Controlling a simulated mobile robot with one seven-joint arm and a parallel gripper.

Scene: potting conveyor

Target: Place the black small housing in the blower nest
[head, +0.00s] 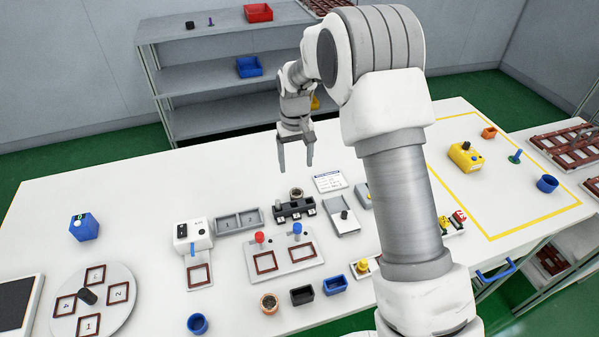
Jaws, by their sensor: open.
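A small black open-topped housing (302,296) stands on the white table near its front edge, beside a blue one (335,286). My gripper (296,166) is open and empty, fingers pointing down, above the back middle of the table, well behind and apart from the black housing. A grey plate (283,262) holds two brown-framed nests with a red and a blue knob. A white device (192,236) with a blue lever has a single brown-framed nest (199,276) in front. I cannot tell from the picture which nest is the blower's.
A round dial (117,321) with numbered nests and a blue box (84,227) are at left. A brown-rimmed cup (269,303) and blue cup (198,324) are near the front. A black fixture (294,208) and grey tray (239,221) lie mid-table. My arm hides part of the right.

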